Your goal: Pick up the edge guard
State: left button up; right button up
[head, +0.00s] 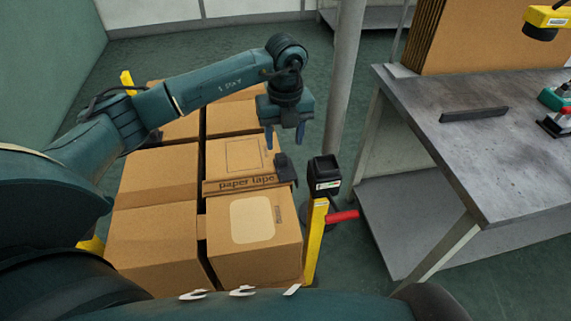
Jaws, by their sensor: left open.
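A small dark grey angled piece, which looks like the edge guard (286,169), sits at the right end of the carton marked "paper tape" (228,184). My left gripper (285,138) is above it, pointing down with its two blue-grey fingers apart. Nothing shows between the fingers. A gap shows between the fingertips and the dark piece in the picture; the exact height is hard to tell. My right gripper is out of view.
Several cartons (155,240) stand packed together below my left arm. A yellow post (315,240) with a black head and red handle is just right of them. A grey pole (345,80) stands behind. A metal bench (480,160) at right holds a dark bar (474,114).

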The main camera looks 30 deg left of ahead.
aim_at(281, 155)
pick_arm(q)
jog(key=f, duration=0.2)
jog(key=a+f, duration=0.1)
jog(key=f, duration=0.1)
jog(key=shift+f, duration=0.95)
jog(key=shift+c, duration=0.5)
